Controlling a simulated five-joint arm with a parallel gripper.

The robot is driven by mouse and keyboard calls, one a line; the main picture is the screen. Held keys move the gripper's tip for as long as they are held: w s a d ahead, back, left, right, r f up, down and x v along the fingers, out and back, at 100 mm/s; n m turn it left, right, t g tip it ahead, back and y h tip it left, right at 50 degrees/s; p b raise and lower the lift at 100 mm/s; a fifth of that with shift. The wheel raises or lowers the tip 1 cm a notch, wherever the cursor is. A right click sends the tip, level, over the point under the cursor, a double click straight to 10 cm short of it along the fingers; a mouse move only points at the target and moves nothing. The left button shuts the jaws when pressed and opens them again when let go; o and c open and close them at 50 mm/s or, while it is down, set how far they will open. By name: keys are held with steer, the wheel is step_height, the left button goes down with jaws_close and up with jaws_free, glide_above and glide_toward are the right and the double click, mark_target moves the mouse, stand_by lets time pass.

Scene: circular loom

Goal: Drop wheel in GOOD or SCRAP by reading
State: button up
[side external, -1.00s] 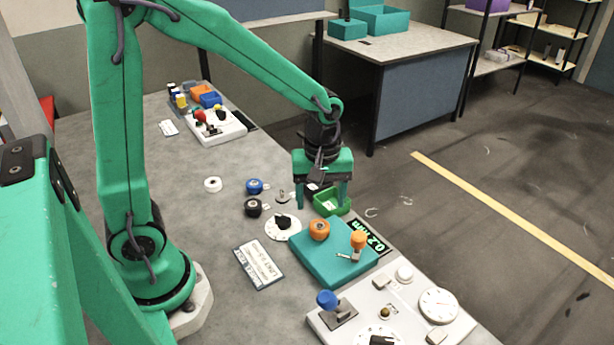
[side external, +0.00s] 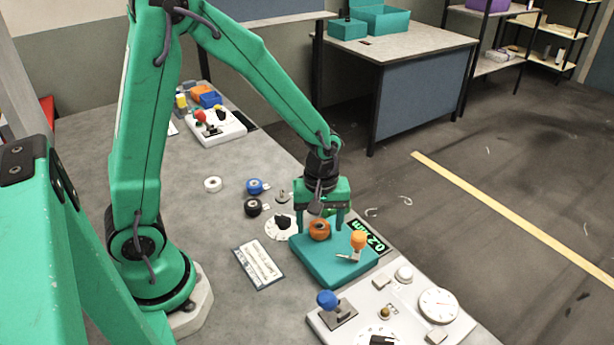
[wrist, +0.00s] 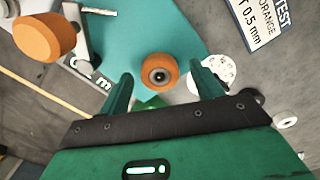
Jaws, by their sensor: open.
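The orange wheel (side external: 319,230) sits on the teal block (side external: 322,266), with its dark hub facing up in the wrist view (wrist: 159,70). My gripper (side external: 320,221) is open above the block, its fingers to either side of the wheel in the picture; the wrist view shows the open fingers (wrist: 161,73) too. I cannot tell the exact height gap. The green display (side external: 374,243) beside the block reads 0.2 mm. The limit card (side external: 259,264) shows TEST, ORANGE and 0.5 mm in the wrist view (wrist: 262,22).
An orange-topped fixture (side external: 358,240) stands on the block, right of the wheel. A white dial plate (side external: 281,228) lies to the left. Blue (side external: 255,186) and black (side external: 252,207) wheels and a white ring (side external: 212,184) lie farther back. A gauge panel (side external: 411,303) is in front.

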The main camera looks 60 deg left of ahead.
steer(key=c, duration=1.3)
steer(key=shift+o, duration=0.2)
steer(key=shift+r, duration=0.7)
steer(key=shift+r, duration=1.3)
steer(key=w+a+r, duration=0.6)
steer(key=w+r, duration=0.1)
steer(key=w, duration=0.2)
steer(key=shift+w, duration=0.25)
steer(key=shift+f, duration=0.1)
